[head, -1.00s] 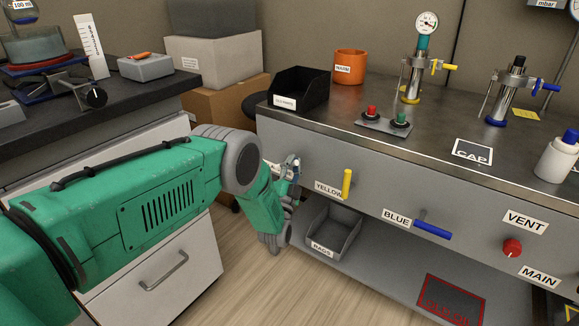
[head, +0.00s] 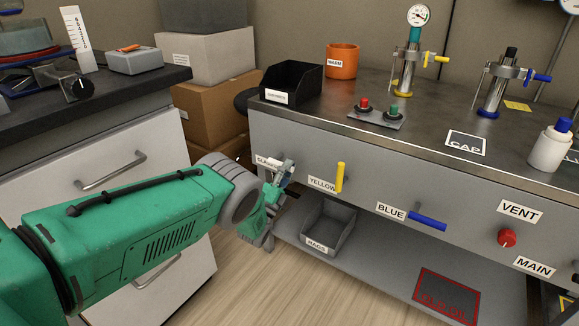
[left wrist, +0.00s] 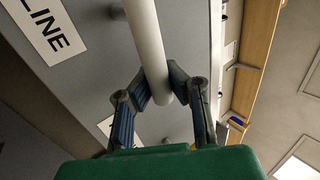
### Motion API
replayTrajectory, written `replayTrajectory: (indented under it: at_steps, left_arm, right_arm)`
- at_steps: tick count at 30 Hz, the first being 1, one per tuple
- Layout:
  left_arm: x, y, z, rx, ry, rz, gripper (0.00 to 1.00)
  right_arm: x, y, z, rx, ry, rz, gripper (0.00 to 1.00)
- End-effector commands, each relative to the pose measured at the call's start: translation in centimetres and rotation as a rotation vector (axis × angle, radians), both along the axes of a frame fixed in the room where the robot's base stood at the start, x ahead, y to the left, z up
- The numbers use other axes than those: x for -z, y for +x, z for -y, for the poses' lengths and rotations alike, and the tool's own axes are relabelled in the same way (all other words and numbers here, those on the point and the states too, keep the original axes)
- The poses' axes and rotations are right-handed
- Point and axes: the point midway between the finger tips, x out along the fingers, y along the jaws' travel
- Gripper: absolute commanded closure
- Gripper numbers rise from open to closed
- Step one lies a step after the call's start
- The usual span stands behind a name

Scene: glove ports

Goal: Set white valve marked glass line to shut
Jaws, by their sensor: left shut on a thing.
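The white valve handle (left wrist: 148,45) shows in the left wrist view as a round rod running down from the top edge to its free end between my fingers. My left gripper (left wrist: 158,88) is shut on it near that end. In the head view my left gripper (head: 281,172) is at the front panel, left of the yellow valve, and hides most of the white handle. A label (left wrist: 47,30) ending in "LINE" is beside the handle in the left wrist view. In the head view a partly covered label (head: 266,162) is just left of the gripper. My right gripper is out of view.
The yellow valve handle (head: 340,177) stands upright close to the right of my gripper. Farther right are a blue handle (head: 428,221) and a red knob (head: 507,238). A grey open bin (head: 328,228) is below on the shelf. Drawers (head: 120,165) stand to the left.

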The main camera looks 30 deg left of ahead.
Motion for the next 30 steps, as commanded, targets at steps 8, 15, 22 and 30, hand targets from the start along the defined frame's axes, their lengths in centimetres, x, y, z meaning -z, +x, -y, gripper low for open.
replayTrajectory:
  at_steps: [8, 15, 22, 30]
  left_arm:
    - [1.1, -0.6, 0.8, 0.015, 0.009, -0.014, 1.0]
    - [1.1, -0.5, 0.7, 0.013, 0.008, -0.015, 0.63]
    - [0.8, -0.4, 0.3, 0.008, 0.006, -0.011, 0.63]
    - [1.9, -1.8, 0.1, 0.006, 0.006, -0.014, 0.63]
  right_arm:
    - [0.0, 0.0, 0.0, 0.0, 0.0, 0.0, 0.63]
    - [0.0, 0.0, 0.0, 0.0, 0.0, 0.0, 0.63]
    - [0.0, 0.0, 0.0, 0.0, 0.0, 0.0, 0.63]
    - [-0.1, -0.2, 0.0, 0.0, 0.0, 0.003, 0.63]
